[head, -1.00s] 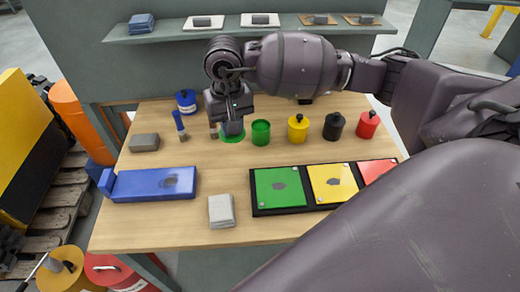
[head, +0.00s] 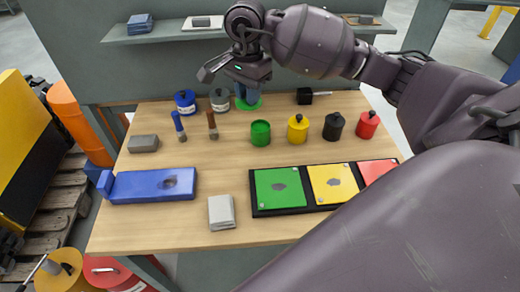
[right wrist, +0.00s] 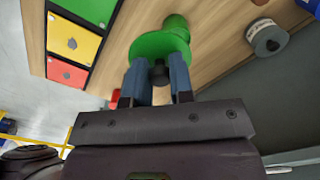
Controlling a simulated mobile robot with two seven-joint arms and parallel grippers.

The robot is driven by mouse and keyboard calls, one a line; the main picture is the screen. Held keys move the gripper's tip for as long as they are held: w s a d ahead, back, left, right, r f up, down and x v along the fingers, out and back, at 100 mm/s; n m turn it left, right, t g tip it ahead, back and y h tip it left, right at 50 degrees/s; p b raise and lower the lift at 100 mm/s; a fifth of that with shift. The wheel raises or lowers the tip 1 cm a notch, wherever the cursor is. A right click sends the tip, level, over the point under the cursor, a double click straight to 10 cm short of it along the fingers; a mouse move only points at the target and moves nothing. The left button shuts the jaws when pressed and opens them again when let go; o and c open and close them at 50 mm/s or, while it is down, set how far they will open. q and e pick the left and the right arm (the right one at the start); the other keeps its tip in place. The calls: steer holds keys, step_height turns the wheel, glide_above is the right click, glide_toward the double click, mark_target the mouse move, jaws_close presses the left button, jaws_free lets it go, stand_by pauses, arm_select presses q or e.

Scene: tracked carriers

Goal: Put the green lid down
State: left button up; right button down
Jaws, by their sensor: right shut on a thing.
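My right gripper (head: 247,94) is shut on the black knob of the green lid (head: 249,104), near the table's back edge. In the right wrist view the round green lid (right wrist: 160,46) is beyond my two blue fingers (right wrist: 158,82), which close on its knob (right wrist: 158,72). I cannot tell how large a gap is under the lid. The green pot (head: 260,134) stands open on the table, in front of the lid; it also shows in the right wrist view (right wrist: 176,22). My left gripper is not in view.
Yellow (head: 298,129), black (head: 334,126) and red (head: 367,124) lidded pots stand right of the green pot. A grey tin (head: 220,100) and two brushes (head: 212,124) are left. The wood between pots and blue block (head: 150,186) is clear.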

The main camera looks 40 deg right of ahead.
mark_target(251, 158)
step_height(251, 158, down, 20)
steer(key=shift+f+b, duration=0.1)
steer(key=shift+b, duration=0.6)
steer(key=shift+f, duration=0.15)
steer(key=c, duration=1)
jaws_free()
